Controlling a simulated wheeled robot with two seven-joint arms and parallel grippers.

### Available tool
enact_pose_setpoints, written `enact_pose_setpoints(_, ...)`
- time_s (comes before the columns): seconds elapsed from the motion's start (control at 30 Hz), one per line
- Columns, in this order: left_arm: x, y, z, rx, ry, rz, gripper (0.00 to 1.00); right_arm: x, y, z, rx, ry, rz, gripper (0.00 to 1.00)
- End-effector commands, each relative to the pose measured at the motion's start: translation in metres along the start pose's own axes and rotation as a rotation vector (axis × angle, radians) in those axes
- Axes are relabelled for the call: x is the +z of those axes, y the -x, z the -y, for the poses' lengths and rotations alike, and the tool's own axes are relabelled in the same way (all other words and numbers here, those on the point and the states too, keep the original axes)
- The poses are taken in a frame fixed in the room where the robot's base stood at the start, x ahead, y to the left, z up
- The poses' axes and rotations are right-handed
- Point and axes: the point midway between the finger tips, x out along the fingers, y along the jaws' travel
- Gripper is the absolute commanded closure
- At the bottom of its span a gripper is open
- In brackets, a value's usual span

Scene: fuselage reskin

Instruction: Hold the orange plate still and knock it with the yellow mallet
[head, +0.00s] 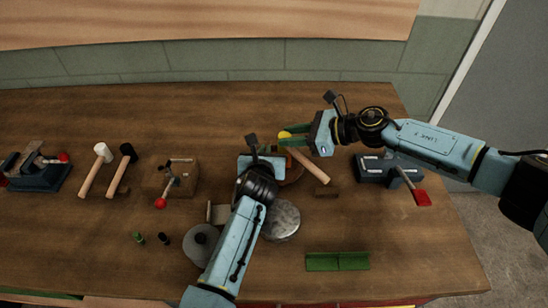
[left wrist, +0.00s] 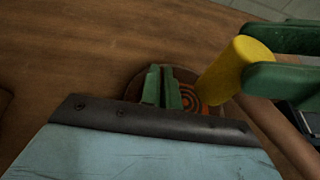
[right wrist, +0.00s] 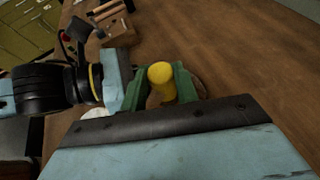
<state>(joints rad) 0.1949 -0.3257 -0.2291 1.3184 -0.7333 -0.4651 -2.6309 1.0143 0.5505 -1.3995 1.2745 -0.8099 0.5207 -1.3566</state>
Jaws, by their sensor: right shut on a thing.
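The yellow mallet (head: 284,136) is in my right gripper (head: 290,140). Its yellow head (right wrist: 161,76) sits between the green fingers in the right wrist view, and its wooden handle (head: 313,168) slants down to the right in the head view. The orange plate (left wrist: 189,99), with dark rings on a round brown base, is partly hidden beneath the mallet head and my left gripper (left wrist: 162,76). My left fingers are close together over the plate with nothing seen between them. Whether their tips touch the plate is unclear, as is any contact between mallet and plate.
A grey round disc (head: 281,221) lies close to my left arm. A blue vise with a red handle (head: 421,198) stands at right. White-headed (head: 96,169) and black-headed (head: 122,170) mallets lie at left. A green tray (head: 337,261) is near the front. The right front of the table is clear.

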Motion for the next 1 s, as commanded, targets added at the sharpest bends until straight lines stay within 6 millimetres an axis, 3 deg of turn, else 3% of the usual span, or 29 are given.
enact_pose_setpoints(0.5,0.0,0.0,0.0,0.0,0.0,-0.001,1.0,0.043,0.019,0.001,-0.002,0.003,0.002,0.99)
enact_pose_setpoints(0.8,0.0,0.0,0.0,0.0,0.0,-0.001,1.0,0.046,0.02,0.0,-0.001,0.001,0.001,0.99)
enact_pose_setpoints(1.0,0.0,0.0,0.0,0.0,0.0,0.0,0.73,0.046,0.02,0.0,-0.001,0.001,0.001,0.99)
